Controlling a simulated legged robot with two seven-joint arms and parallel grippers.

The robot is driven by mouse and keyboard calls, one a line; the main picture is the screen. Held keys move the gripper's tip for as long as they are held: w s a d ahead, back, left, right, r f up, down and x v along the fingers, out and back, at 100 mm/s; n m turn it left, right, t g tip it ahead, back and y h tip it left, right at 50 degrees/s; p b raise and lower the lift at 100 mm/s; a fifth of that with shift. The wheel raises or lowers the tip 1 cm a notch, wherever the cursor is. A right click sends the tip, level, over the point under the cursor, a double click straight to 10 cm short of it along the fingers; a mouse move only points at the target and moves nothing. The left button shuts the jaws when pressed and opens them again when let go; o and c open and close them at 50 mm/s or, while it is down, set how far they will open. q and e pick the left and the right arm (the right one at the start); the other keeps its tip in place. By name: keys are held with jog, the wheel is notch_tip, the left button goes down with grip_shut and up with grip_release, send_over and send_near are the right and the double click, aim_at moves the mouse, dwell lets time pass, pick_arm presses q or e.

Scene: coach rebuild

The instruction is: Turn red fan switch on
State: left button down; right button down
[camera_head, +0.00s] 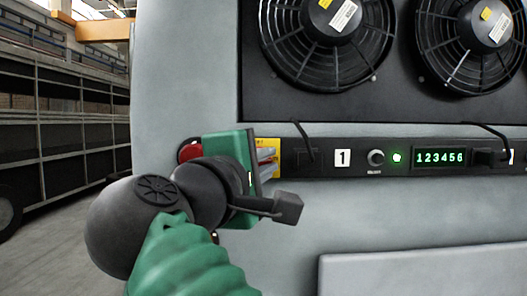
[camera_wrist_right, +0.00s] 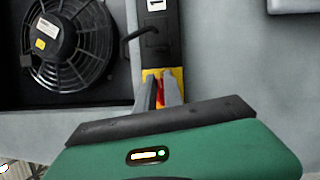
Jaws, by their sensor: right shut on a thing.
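The red fan switch (camera_wrist_right: 161,87) sits on a yellow plate (camera_wrist_right: 177,73) at the end of the black control strip. In the wrist view it shows as a narrow red piece between my right gripper's (camera_wrist_right: 162,88) grey fingers, which are shut on it. In the head view my right gripper (camera_head: 268,158), with its green housing, reaches the yellow plate (camera_head: 268,143) from the left. The gripper hides most of the switch there, so its on or off position cannot be told. My left gripper is not in view.
The black strip (camera_head: 329,163) carries a knob (camera_head: 376,157), a lit green lamp (camera_head: 397,157) and a green number display (camera_head: 440,157). Two black fans (camera_head: 326,40) (camera_head: 466,42) are above. Black cables hang over the strip.

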jog(key=shift+a+f+m+g+p, duration=0.1)
jog(key=shift+f+m+g+p, duration=0.2)
jog(key=shift+m, duration=0.4)
jog(key=c, duration=1.5)
grip_release()
jog(key=shift+o, duration=0.2)
jog(key=shift+r, duration=0.1)
jog(key=shift+w, duration=0.1)
